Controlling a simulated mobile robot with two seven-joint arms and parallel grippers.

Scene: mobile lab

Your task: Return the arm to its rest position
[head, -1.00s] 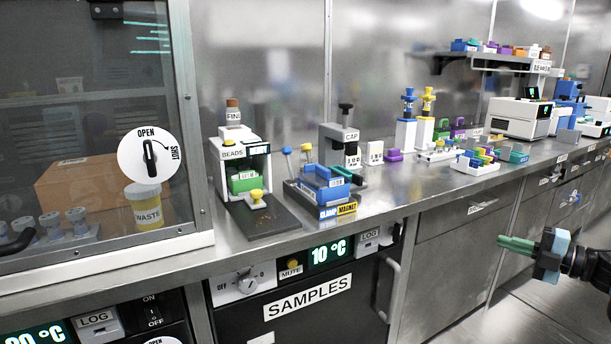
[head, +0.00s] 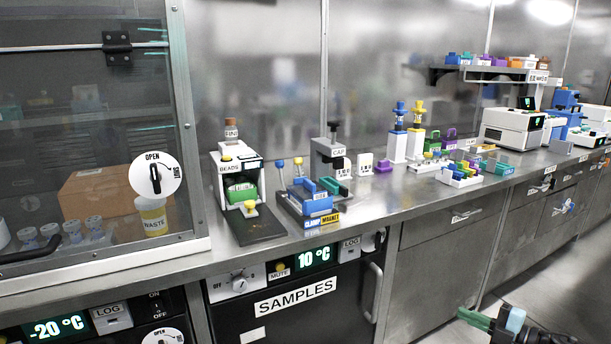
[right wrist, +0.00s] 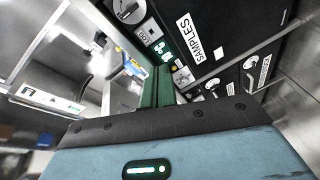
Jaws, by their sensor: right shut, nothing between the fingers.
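My right gripper (head: 476,319) is at the lower right of the head view, in front of the cabinets and below the bench top. Its green fingers are together, with nothing between them. In the right wrist view the green fingers (right wrist: 158,88) point away past the dark front of the samples unit (right wrist: 205,40). My left gripper is in neither view.
The steel bench (head: 400,197) runs along the wall. It carries a beads station (head: 240,185), a blue clamp and magnet block (head: 310,200), racks and a white instrument (head: 512,125). A glass-fronted cabinet (head: 90,110) stands at left. The floor (head: 545,290) at right is clear.

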